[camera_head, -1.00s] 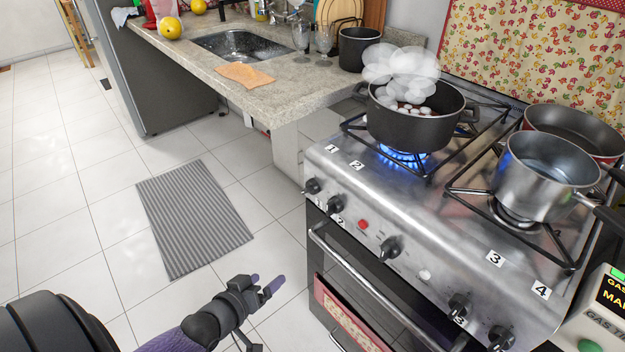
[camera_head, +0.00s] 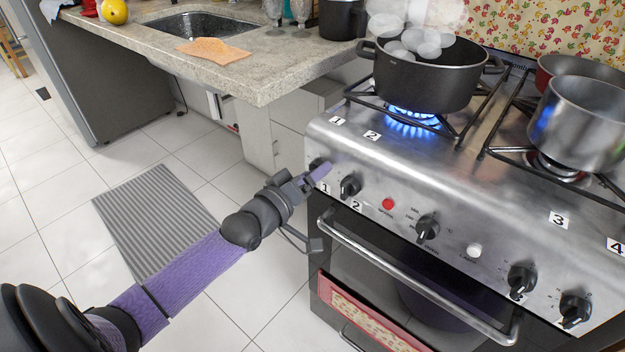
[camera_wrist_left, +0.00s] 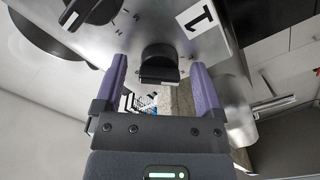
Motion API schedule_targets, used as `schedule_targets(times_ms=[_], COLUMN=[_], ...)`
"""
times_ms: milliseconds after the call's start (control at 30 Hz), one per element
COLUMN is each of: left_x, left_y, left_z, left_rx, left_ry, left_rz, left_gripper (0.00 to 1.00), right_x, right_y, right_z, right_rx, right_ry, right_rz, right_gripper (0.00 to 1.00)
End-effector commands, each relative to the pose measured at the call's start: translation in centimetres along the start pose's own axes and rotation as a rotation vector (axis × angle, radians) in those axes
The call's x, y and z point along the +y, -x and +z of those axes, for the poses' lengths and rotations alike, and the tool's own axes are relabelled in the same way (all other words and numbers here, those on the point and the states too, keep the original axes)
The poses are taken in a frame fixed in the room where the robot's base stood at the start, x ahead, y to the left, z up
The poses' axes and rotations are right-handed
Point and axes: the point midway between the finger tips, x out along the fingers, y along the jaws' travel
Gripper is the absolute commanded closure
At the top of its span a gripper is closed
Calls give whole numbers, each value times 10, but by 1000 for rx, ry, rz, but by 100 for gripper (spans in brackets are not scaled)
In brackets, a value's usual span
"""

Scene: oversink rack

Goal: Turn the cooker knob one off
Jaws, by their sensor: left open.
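The cooker (camera_head: 450,240) has a steel front panel with several black knobs. Knob one (camera_head: 318,165), at the left end near the label 1, is partly hidden by my left gripper (camera_head: 316,178) in the head view. In the left wrist view, knob one (camera_wrist_left: 158,62) stands between the two purple fingertips of my left gripper (camera_wrist_left: 158,80), with a gap on each side. My left gripper is open and is not closed on the knob. A blue flame (camera_head: 410,122) burns under the black pot. My right gripper is not in view.
The steaming black pot (camera_head: 420,82) stands on the left burner. A steel pot (camera_head: 580,125) stands at the right. Knob two (camera_head: 350,186) is close to the right of knob one. An oven handle (camera_head: 410,275) sticks out below. The counter (camera_head: 250,75) is at the left.

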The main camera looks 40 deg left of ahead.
Motion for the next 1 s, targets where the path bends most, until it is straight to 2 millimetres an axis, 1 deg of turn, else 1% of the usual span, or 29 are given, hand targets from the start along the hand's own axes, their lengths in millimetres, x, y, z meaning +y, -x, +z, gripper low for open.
schedule_targets(times_ms=[233, 267, 300, 367, 400, 467, 500, 567, 600, 667, 700, 867, 1000], left_x=[0, 0, 0, 0, 0, 0, 0, 0, 0, 0, 0, 0, 1], left_y=[-2, -2, -2, -2, -2, -1, -1, -1, -1, -1, -1, -1, -1], left_z=[0, 0, 0, 0, 0, 0, 0, 0, 0, 0, 0, 0, 0], left_rx=[-1, -1, -1, -1, -1, -1, -1, -1, -1, -1, -1, -1, -2], left_ry=[0, 0, 0, 0, -1, -1, -1, -1, -1, -1, -1, -9, -48], left_rz=[-1, -1, -1, -1, -1, -1, -1, -1, -1, -1, -1, -1, -2], left_gripper=[12, 14, 22, 35, 44, 56, 65, 77, 86, 99, 100, 100, 100], right_x=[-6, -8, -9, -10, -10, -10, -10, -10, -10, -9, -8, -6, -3], right_y=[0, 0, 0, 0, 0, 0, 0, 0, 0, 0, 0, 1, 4], right_z=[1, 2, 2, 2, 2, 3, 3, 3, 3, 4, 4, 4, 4], right_rx=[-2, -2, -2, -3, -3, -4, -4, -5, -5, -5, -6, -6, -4], right_ry=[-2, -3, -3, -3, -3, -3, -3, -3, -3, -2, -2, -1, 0], right_rz=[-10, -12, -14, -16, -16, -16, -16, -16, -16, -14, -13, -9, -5], right_gripper=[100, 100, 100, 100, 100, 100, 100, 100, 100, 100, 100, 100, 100])
